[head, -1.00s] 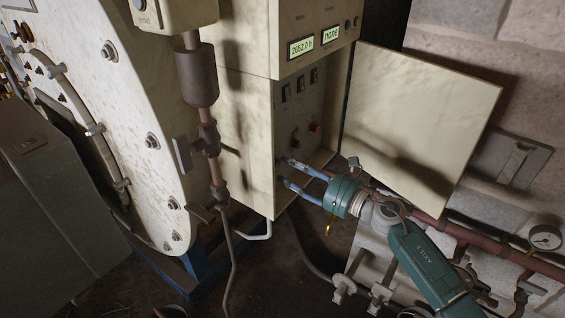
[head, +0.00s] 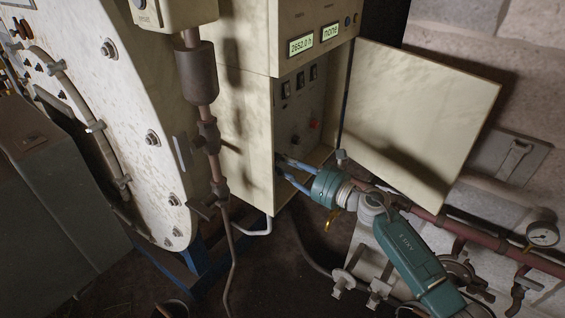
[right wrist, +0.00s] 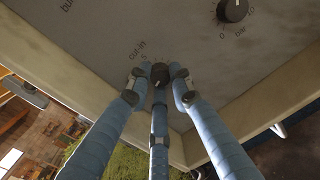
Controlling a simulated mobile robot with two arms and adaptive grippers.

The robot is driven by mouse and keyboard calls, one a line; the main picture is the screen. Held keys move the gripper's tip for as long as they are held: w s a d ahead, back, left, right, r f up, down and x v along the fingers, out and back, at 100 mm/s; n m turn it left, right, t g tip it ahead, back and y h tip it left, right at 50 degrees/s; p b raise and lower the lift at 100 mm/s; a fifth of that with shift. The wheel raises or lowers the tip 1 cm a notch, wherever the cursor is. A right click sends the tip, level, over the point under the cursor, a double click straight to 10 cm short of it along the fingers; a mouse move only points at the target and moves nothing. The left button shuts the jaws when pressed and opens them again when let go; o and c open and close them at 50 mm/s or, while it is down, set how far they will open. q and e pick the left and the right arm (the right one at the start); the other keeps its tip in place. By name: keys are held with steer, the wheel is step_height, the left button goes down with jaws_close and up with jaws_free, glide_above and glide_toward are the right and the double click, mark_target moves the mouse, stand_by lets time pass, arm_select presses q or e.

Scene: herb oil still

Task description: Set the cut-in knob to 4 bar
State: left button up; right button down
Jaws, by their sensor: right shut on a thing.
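The black cut-in knob (right wrist: 160,73) shows in the right wrist view, on the grey panel beside the printed word "cut-in". My right gripper (right wrist: 159,76) is shut on it, with its blue fingers on both sides and a third one below. The fingers hide part of the scale, and I cannot read the knob's setting. In the head view my right gripper (head: 279,164) reaches into the lower part of the open cabinet (head: 305,105). The cut-in knob is not discernible there. My left gripper is not in view.
Another black knob (right wrist: 233,9), marked "bar", sits on the same panel. Rocker switches (head: 300,80) and a red button (head: 314,124) are above my gripper. A red pipe (head: 480,235) runs at the right.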

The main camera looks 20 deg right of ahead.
steer(key=shift+r, duration=0.15)
steer(key=shift+w+d+m+g+p, duration=0.2)
steer(key=shift+m+p, duration=1.65)
steer(key=shift+m, duration=2)
steer(key=shift+s+d+m+g+p, duration=0.1)
steer(key=shift+m+g+p, duration=0.2)
steer(key=shift+m+p, duration=2.55)
steer(key=shift+m+b, duration=1)
steer(key=shift+m, duration=0.1)
steer(key=c, duration=1.6)
jaws_free()
steer(key=shift+o, duration=0.3)
